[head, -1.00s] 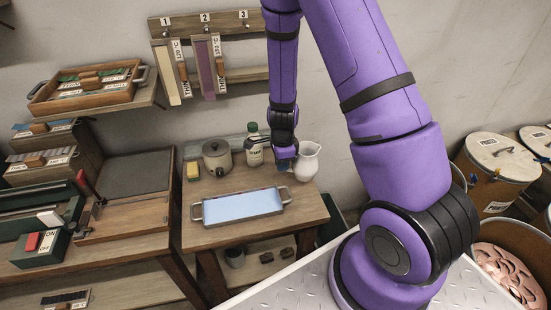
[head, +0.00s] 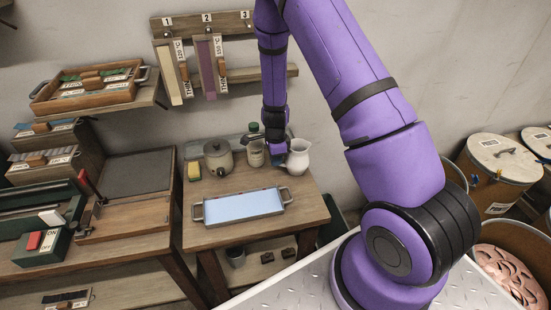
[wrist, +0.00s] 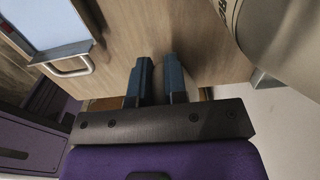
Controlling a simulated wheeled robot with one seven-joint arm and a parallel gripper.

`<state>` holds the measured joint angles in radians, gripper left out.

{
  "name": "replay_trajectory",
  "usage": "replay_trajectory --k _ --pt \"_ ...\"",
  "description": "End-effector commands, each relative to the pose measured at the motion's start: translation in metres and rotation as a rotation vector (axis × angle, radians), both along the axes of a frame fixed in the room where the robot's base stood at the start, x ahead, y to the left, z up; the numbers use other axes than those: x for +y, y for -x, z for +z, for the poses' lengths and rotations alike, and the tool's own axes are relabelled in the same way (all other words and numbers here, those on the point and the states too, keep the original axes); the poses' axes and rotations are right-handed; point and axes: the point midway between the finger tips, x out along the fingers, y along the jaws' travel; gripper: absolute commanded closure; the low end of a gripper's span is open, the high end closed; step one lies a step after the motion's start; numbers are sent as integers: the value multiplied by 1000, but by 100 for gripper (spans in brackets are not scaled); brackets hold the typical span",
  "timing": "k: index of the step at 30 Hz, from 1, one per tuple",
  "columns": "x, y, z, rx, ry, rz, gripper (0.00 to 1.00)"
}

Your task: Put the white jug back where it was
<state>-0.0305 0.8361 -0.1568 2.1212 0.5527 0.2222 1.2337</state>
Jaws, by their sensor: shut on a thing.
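The white jug (head: 298,156) is at the back right of the small wooden table (head: 243,235) in the head view. It looks upright. My gripper (head: 281,149) is at the jug's left side and is shut on it; the exact grip is small and partly hidden. I cannot tell whether the jug's base touches the table.
The blue-filled tray (head: 205,220) lies in front of the jug. A labelled bottle (head: 256,155), a lidded pot (head: 217,158) and a yellow sponge (head: 194,172) stand left along the back. A pale curved surface with dark lettering (wrist: 285,35) is close in the wrist view.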

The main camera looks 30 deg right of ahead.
Motion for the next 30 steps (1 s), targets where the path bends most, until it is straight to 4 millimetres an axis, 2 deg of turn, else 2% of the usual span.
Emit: replay_trajectory --k 7,8,9,11,22,26,30 --pt "0 0 -2 0 0 0 100" --pt "0 0 -2 0 0 1 82" --pt "0 0 -2 0 0 1 73" --pt "0 0 -2 0 0 1 61" --pt "1 0 4 -1 0 2 61" --pt "0 -1 20 -4 2 2 61" --pt "1 -1 46 -4 1 4 61"
